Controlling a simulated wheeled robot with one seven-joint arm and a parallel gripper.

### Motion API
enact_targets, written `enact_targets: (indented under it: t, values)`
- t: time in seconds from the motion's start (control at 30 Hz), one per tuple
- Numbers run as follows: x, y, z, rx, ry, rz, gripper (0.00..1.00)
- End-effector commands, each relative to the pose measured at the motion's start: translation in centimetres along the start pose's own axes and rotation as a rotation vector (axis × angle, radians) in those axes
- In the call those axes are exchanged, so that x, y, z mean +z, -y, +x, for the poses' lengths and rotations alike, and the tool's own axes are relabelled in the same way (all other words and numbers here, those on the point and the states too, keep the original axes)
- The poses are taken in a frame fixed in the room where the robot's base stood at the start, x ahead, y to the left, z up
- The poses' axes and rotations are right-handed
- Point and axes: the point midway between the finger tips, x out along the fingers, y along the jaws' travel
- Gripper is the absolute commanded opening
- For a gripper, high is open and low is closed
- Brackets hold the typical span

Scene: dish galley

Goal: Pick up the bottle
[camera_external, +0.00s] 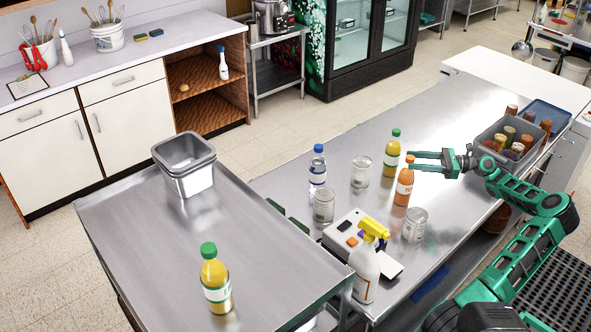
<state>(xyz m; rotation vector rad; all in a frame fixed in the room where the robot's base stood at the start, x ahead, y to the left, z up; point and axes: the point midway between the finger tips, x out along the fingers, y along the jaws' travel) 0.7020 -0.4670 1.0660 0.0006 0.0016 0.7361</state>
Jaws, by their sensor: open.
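My gripper (414,161) is open, its two fingers pointing left above the steel table (345,145). The fingertips appear beside the top of an orange bottle (403,188) with an orange cap; I cannot tell whether they touch it. A yellow bottle (392,158) with a green cap stands just behind and left of the orange one. A clear bottle (317,172) with a blue cap stands farther left. Another yellow bottle (215,285) with a green cap stands on the nearer steel counter (130,225). Nothing shows between the fingers for certain.
Cans (361,171) stand among the bottles, one at the front (414,225). A spray bottle (364,272) stands beside a white device (345,230) at the front. A grey bin (478,150) of jars is at the right. A metal container (187,180) stands on the left counter.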

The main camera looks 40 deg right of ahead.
Motion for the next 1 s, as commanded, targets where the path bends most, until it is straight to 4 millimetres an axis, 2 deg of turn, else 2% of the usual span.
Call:
enact_targets:
  t: [0.1, 0.2, 0.47, 0.67, 0.7, 1.0]
  values:
    - [0.0, 0.0, 1.7, 0.003, -0.001, 0.0, 0.48]
    - [0.0, 0.0, 2.4, 0.001, -0.001, 0.0, 0.48]
    - [0.0, 0.0, 2.5, 0.0, 0.0, -0.001, 0.48]
    - [0.0, 0.0, 2.5, 0.0, 0.0, -0.001, 0.02]
    - [0.0, 0.0, 2.5, 0.0, 0.0, -0.001, 0.0]
    - [0.0, 0.0, 2.5, 0.0, 0.0, 0.0, 0.0]
